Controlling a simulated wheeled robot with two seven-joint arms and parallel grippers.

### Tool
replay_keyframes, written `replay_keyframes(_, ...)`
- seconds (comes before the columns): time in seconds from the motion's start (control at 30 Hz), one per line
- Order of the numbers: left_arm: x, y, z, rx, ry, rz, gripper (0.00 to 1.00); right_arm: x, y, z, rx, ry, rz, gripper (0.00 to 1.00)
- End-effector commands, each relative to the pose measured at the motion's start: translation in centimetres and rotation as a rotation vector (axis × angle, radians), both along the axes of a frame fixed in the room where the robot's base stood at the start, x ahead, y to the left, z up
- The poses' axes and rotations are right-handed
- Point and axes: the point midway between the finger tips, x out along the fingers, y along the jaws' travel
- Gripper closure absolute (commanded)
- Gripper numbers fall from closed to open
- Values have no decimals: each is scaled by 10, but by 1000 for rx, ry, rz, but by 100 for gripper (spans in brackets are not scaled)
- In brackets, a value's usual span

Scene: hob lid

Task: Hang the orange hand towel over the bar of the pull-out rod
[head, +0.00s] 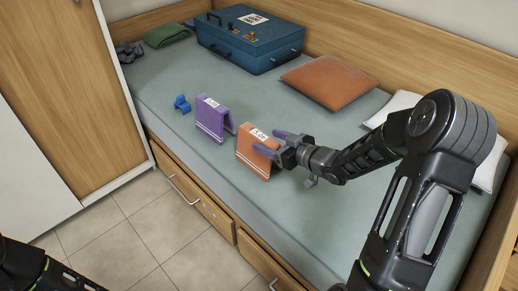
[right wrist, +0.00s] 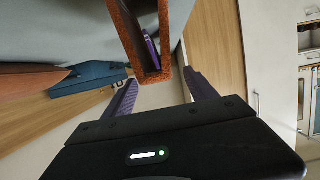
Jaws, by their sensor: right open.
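The orange hand towel (head: 255,154) stands folded like a tent on the bed, with a white tag on top and pale stripes low on its side. My right gripper (head: 274,143) is open at its right end. In the right wrist view, the towel (right wrist: 132,38) shows between and just ahead of the open fingertips (right wrist: 162,78), its hollow end facing me. I cannot tell whether the fingers touch it. Only part of my left arm shows at the lower left; its gripper is out of view. I cannot make out the pull-out rod.
A purple folded towel (head: 213,119) stands left of the orange one, with a small blue object (head: 182,104) beyond. A blue case (head: 250,45), an orange cushion (head: 328,81) and a green cloth (head: 167,35) lie further back.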

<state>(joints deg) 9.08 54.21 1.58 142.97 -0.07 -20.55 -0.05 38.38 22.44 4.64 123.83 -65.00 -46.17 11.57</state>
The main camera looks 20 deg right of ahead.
Motion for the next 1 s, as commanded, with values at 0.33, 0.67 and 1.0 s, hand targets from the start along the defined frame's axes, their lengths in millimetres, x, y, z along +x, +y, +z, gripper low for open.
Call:
replay_keyframes(0.33, 0, 0, -11, 0, 0, 1, 64, 38, 13, -12, 2, 0, 2, 34)
replay_keyframes(0.67, 0, 0, -12, 0, 0, 1, 64, 48, 16, -13, 0, 0, 0, 34)
replay_keyframes(1.0, 0, 0, -12, 0, 0, 1, 64, 48, 15, -13, 0, 0, 0, 34)
